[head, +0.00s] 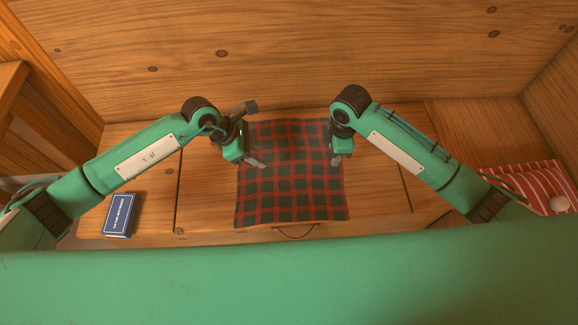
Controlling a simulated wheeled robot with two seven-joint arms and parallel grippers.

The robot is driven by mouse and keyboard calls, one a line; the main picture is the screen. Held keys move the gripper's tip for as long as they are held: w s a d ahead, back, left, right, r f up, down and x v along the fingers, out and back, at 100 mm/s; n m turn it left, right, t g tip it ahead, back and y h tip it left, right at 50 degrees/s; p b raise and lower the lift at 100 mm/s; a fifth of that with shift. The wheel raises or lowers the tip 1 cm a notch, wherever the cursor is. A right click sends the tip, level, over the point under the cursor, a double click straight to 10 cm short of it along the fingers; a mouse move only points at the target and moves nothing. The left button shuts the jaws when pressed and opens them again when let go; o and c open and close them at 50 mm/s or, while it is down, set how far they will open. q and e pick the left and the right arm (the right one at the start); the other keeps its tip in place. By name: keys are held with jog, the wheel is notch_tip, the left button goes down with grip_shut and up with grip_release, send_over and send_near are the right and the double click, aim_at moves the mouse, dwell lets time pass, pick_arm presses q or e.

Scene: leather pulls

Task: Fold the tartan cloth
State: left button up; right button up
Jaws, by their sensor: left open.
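The tartan cloth (290,190), red and dark green, lies spread flat and unfolded on the wooden surface. Its near edge reaches the front edge of the surface. My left gripper (254,160) is over the cloth's left part and is open, with nothing seen in it. My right gripper (337,158) is at the cloth's right edge, pointing down. Its fingers are small and partly hidden by its own wrist, so I cannot tell whether they are open or touching the cloth. The cloth's far corners are partly hidden behind my arms.
A blue book or box (119,215) lies at the left. A red-and-white striped cloth (527,183) lies at the far right, with a pale round object (559,204) on it. A leather pull (296,232) hangs at the front edge. A wooden wall (290,50) stands behind.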

aim_at(244, 170)
pick_arm(q)
jog(key=w+a+f+y, duration=0.2)
jog(key=a+y, duration=0.1)
jog(key=a, duration=0.3)
jog(key=shift+m, duration=0.4)
jog(key=shift+w+a+f, duration=0.1)
jog(key=shift+f, duration=3.85)
pick_arm(e)
jog(key=shift+w+d+f, duration=0.25)
jog(key=shift+f, duration=1)
jog(key=shift+w+d+f, duration=0.2)
jog(key=shift+f, duration=1.05)
jog(key=shift+w+d+f, duration=0.25)
jog(key=shift+f, duration=1)
pick_arm(q)
jog(key=shift+f, duration=0.15)
pick_arm(e)
jog(key=shift+f, duration=0.15)
pick_arm(q)
jog(key=shift+c, duration=0.4)
pick_arm(e)
jog(key=shift+c, duration=0.4)
pick_arm(q)
grip_shut()
pick_arm(e)
grip_shut()
pick_arm(q)
jog(key=shift+r, duration=0.2)
pick_arm(e)
jog(key=shift+r, duration=0.25)
